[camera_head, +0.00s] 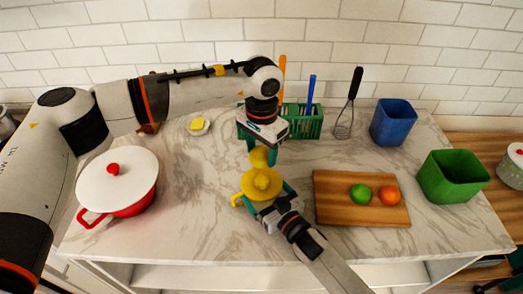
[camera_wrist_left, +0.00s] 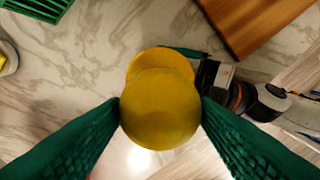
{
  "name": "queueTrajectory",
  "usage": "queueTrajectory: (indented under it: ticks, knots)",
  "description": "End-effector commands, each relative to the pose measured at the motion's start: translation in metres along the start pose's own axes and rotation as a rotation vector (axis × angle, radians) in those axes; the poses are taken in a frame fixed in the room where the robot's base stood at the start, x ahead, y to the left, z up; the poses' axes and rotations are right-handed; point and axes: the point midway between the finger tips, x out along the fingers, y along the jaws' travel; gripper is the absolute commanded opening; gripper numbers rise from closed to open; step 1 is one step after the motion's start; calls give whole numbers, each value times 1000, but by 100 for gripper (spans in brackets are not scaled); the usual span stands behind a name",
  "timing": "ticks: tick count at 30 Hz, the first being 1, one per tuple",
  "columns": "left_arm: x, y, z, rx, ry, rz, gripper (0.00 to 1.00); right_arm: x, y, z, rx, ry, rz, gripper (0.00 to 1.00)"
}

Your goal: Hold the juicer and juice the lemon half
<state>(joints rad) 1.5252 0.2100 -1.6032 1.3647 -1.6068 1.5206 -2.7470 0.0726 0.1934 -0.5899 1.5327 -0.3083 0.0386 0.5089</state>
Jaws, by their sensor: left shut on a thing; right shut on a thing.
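The yellow juicer (camera_head: 261,185) stands near the front middle of the marble counter, its handle pointing left. My right gripper (camera_head: 267,195) is shut on the juicer from the front right. My left gripper (camera_head: 259,152) points down and is shut on the yellow lemon half (camera_head: 258,158). In the left wrist view the lemon half (camera_wrist_left: 160,112) sits between both green fingers and covers much of the juicer (camera_wrist_left: 160,62) below it. In the head view the lemon half is just behind the juicer's top. I cannot tell the exact gap between them.
A cutting board (camera_head: 335,208) with a lime (camera_head: 360,194) and an orange (camera_head: 389,196) lies to the right. A white-lidded red pot (camera_head: 125,180) is left. A green rack (camera_head: 304,124) stands behind. Blue (camera_head: 394,122) and green (camera_head: 452,178) bins stand right.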

Motion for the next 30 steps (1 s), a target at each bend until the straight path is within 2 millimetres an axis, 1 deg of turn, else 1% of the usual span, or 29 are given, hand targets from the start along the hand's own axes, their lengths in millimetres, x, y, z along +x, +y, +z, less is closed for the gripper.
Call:
queueTrajectory:
  ticks: [2,8,11,14,24,27,30]
  knots:
    - [0,0,0,0,0,0,32,0,0,1,0,-1,0,100]
    - [0,0,0,0,-1,0,32,0,0,0,0,-1,0,100]
    - [0,0,0,0,-1,0,32,-5,0,-1,0,1,0,100]
    - [0,0,0,0,-1,0,32,-19,0,-1,0,2,-1,100]
    - [0,0,0,0,-1,0,32,-89,0,-1,0,3,0,100]
    - [0,0,0,0,-1,0,32,-105,0,-1,0,2,0,100]
    - [0,0,0,0,-1,0,32,-114,0,-1,1,1,0,100]
